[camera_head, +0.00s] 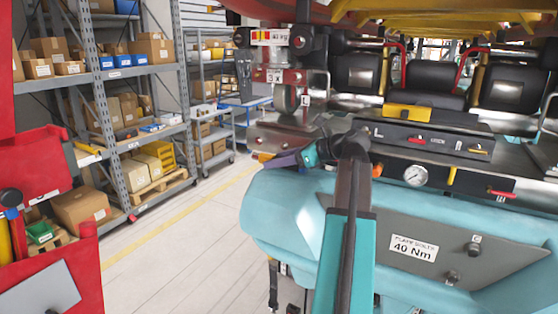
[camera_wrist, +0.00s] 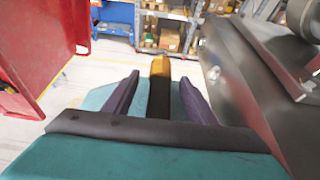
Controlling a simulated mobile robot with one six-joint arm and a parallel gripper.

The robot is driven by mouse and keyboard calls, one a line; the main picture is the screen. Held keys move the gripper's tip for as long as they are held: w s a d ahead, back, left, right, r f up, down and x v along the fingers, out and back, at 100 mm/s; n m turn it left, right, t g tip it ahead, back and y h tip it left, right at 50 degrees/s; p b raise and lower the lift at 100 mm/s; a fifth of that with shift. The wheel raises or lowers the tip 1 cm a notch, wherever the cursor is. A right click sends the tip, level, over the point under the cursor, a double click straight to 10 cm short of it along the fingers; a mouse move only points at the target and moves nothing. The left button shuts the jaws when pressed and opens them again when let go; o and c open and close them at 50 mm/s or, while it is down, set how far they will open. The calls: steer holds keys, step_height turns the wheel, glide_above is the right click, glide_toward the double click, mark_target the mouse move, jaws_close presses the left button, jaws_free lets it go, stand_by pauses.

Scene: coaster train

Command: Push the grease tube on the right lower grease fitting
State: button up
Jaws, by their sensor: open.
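My gripper (camera_head: 278,159) is at the left front end of the turquoise coaster car (camera_head: 270,215), below the metal wheel bracket. In the wrist view its two purple fingers (camera_wrist: 159,100) are spread apart. A dark bar with a yellow end (camera_wrist: 159,66) lies between them, with gaps on both sides; I cannot tell whether it is the grease tube or part of my tool. In the wrist view, a small shiny round part (camera_wrist: 213,73) sits on grey metal right of the fingers; I cannot tell whether it is a grease fitting. I cannot single out the right lower fitting.
The grey metal (camera_wrist: 245,85) is close to the right of my fingers in the wrist view. A red cart (camera_head: 60,265) stands at the left. Shelves with boxes (camera_head: 130,85) stand behind. The floor (camera_head: 175,225) between cart and car is clear.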

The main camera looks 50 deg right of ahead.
stand_by(0.5)
jaws_close()
steer(key=shift+r, duration=0.25)
steer(key=shift+d+r+b, duration=0.1)
steer(key=shift+r+b, duration=0.85)
steer(key=shift+r, duration=0.6)
steer(key=s+a+r+b, duration=0.1)
steer(key=s+a+b, duration=0.4)
steer(key=s+a, duration=0.6)
steer(key=shift+s+r, duration=0.25)
steer(key=shift+s, duration=0.05)
steer(key=shift+a, duration=0.1)
